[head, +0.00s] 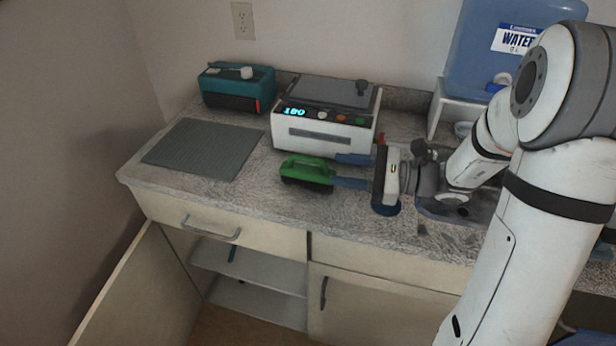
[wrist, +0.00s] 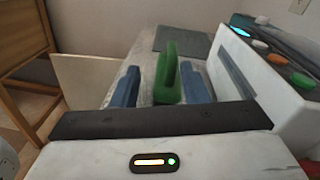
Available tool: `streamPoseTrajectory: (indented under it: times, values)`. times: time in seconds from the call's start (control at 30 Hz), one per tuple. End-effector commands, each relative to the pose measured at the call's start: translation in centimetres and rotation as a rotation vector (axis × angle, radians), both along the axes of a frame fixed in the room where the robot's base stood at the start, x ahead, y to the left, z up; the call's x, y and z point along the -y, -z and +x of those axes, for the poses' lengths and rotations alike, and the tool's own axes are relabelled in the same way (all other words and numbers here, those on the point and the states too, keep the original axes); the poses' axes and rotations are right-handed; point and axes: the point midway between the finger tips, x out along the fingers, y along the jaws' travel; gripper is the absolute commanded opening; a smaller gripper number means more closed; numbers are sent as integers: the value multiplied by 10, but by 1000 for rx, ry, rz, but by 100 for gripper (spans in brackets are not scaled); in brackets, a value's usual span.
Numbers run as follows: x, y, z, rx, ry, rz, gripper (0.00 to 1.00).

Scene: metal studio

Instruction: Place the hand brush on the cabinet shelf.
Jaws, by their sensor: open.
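The green hand brush (head: 308,170) lies on the counter in front of the white appliance, its handle raised on top. It also shows in the wrist view (wrist: 166,75), upright between the two blue fingers. My gripper (head: 345,171) is open and comes in from the right, with its fingertips at the right end of the brush. In the wrist view the fingers (wrist: 160,84) stand on either side of the brush with visible gaps. The cabinet (head: 240,262) below the counter has its left door swung open, and its pale shelf (head: 250,267) shows inside.
The white appliance (head: 325,133) with a lit display stands close behind the brush. The open cabinet door (head: 140,292) juts forward. A water jug (head: 500,60) stands at the back right.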

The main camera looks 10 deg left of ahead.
Motion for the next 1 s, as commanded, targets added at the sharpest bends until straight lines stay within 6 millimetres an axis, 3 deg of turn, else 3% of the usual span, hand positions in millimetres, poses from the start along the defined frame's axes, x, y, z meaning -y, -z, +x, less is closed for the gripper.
streamPoseTrajectory:
  times: [0.17, 0.7, 1.0]
  values:
    - [-3, 7, 15, -34, 48, 60, 40]
    - [-70, 5, 23, -32, 47, 59, 40]
    - [-75, 5, 24, -32, 50, 59, 40]
